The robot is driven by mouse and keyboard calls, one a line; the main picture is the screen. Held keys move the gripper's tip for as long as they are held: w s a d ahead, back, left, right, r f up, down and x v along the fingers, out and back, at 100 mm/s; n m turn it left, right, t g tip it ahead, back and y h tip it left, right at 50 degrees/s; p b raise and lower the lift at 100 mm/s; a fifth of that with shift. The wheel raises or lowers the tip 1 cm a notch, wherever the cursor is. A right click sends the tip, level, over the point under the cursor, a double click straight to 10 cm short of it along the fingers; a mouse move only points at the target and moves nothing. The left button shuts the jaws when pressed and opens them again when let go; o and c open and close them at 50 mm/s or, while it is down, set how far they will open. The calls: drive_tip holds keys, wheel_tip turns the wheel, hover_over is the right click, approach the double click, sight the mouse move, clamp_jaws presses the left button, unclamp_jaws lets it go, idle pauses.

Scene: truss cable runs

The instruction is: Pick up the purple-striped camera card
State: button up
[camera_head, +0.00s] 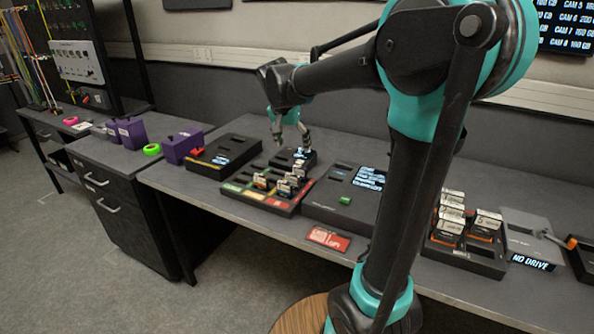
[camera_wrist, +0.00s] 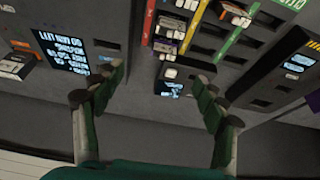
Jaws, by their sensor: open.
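My gripper (camera_head: 291,138) is open above a small black card reader with a lit screen (camera_head: 292,156). In the wrist view, the fingers of my gripper (camera_wrist: 157,76) stand apart on either side of that reader (camera_wrist: 168,88), with nothing held between them. A pale card (camera_wrist: 170,73) shows at the reader's edge; its stripe colour is too small to tell. The card tray (camera_head: 262,199) in front holds several upright cards. In the wrist view, one card in the tray (camera_wrist: 168,32) seems to show a purple stripe, but it is small and blurred.
A black dock with a lit screen (camera_head: 343,197) stands right of the tray, and another black box (camera_head: 226,153) left of it. A red card (camera_head: 328,239) lies at the bench's front. Purple boxes (camera_head: 183,146) stand at left; more cards in a rack (camera_head: 466,253) at right.

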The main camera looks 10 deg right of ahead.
sight(299, 168)
drive_tip(key=x, duration=0.3)
drive_tip(key=w+x, duration=0.1)
drive_tip(key=x, duration=0.7)
drive_tip(key=shift+w+a+r, duration=0.1)
drive_tip(key=shift+w+a, duration=0.1)
drive_tip(key=shift+w, duration=0.1)
drive_tip(key=shift+x, duration=2.9)
drive_tip(key=c, duration=1.3)
drive_tip(key=shift+o, duration=0.2)
drive_tip(key=shift+r, duration=0.15)
